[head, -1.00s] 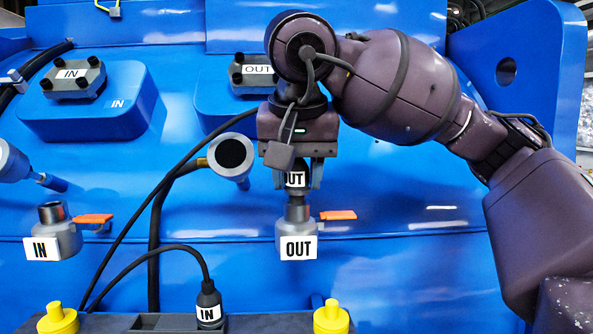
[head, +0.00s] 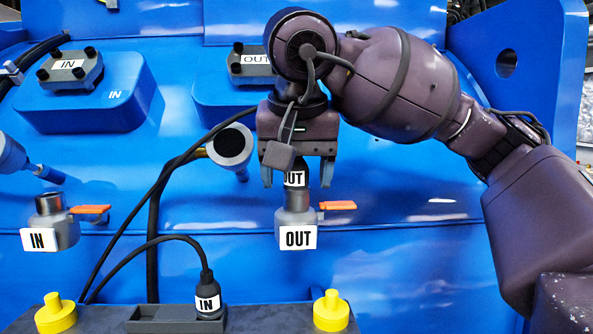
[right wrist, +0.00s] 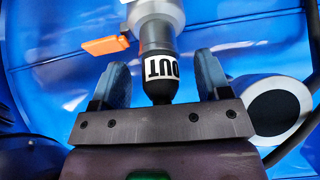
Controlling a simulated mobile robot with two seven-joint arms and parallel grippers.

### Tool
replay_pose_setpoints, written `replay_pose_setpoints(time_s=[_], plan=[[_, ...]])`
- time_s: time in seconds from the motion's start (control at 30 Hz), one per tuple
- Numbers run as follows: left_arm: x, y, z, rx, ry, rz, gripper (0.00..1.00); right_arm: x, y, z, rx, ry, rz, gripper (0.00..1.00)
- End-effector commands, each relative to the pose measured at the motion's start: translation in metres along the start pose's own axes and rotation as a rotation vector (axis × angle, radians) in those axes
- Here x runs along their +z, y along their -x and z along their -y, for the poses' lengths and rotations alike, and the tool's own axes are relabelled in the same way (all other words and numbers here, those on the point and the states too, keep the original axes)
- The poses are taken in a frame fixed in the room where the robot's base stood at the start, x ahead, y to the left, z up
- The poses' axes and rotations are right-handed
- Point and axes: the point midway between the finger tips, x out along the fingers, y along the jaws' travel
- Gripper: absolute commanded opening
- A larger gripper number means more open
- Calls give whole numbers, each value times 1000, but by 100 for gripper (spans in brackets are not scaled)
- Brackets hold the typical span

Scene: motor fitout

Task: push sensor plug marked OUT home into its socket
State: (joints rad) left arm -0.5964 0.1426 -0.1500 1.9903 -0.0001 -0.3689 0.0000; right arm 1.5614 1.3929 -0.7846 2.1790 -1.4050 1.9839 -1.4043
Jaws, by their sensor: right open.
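The OUT sensor plug (head: 294,181) is black with a white OUT label and stands upright in the grey OUT socket (head: 295,220), which carries an OUT plate and an orange lever. In the right wrist view the plug (right wrist: 158,80) meets the socket (right wrist: 155,28), with a dark collar between label and socket body. My right gripper (head: 298,180) hangs just above the socket. Its fingers stand apart on both sides of the plug, with gaps, also in the right wrist view (right wrist: 160,82). My left gripper is not in view.
The IN socket (head: 50,222) is at the left with an orange lever. The IN plug (head: 208,296) stands in a dark tray (head: 165,318) at the front. Yellow knobs (head: 331,310) flank it. A black cable and a round grey-rimmed port (head: 231,146) lie left of my gripper.

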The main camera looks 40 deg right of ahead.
Motion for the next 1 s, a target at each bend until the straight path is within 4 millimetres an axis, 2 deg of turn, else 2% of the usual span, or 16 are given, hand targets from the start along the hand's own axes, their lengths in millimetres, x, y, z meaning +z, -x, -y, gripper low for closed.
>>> replay_pose_setpoints(time_s=[0.17, 0.27, 0.7, 1.0], plan=[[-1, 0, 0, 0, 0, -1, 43, 0, 3, 0, -1, 0, -1, 70], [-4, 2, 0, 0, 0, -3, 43, 0, 12, 0, -2, 0, -2, 70], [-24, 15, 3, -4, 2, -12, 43, -1, 83, 0, -3, -1, -5, 70], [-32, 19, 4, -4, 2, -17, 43, 0, 106, 0, -1, 0, 0, 70]])
